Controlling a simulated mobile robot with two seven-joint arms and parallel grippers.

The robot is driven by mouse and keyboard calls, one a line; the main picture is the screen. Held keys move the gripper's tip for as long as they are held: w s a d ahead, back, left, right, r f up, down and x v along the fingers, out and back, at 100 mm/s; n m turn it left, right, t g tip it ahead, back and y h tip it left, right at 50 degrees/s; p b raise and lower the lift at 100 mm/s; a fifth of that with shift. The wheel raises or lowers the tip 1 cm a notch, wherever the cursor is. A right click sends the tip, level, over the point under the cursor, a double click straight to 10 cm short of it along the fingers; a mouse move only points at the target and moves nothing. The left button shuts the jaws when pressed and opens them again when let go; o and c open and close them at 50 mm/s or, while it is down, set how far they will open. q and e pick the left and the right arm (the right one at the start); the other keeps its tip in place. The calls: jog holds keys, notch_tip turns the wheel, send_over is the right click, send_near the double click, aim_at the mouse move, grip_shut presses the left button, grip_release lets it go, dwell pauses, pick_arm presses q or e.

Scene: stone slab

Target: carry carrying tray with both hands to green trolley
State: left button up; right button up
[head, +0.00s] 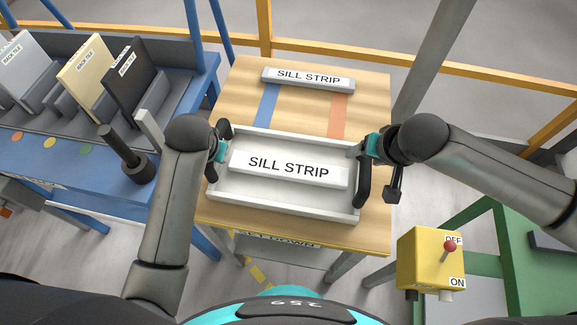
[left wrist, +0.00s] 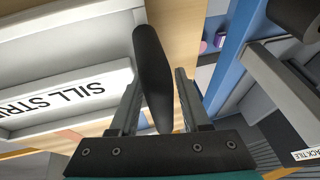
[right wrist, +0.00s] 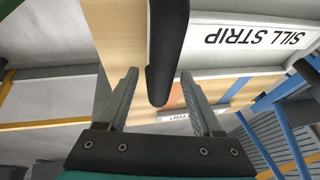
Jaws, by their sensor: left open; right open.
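The carrying tray (head: 285,207) is a white, shallow, open tray on the wooden table (head: 375,105). A white block labelled SILL STRIP (head: 290,169) lies in it. Black handles stand at its left and right ends. My left gripper (head: 217,150) is at the left handle; in the left wrist view the handle (left wrist: 152,65) stands between its open fingers (left wrist: 158,100). My right gripper (head: 368,155) is at the right handle; in the right wrist view that handle (right wrist: 167,45) is between its open fingers (right wrist: 158,100). The green trolley cannot be told for certain; a green frame (head: 485,235) stands at the right.
A second SILL STRIP block (head: 308,79) lies at the table's back, behind blue and orange stripes. A blue bench (head: 85,185) with tiles in slots stands at left. A yellow switch box (head: 430,262) with a red knob is at lower right. Yellow rails run behind.

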pick_arm(q)
jog(key=shift+w+f, duration=0.1)
jog(key=shift+f, duration=0.1)
pick_arm(e)
jog(key=shift+w+f, duration=0.1)
jog(key=shift+f, duration=0.05)
pick_arm(q)
jog(key=shift+c, duration=0.4)
pick_arm(e)
jog(key=shift+c, duration=0.4)
pick_arm(q)
jog(key=c, duration=0.6)
pick_arm(e)
jog(key=c, duration=0.6)
pick_arm(q)
grip_shut()
pick_arm(e)
grip_shut()
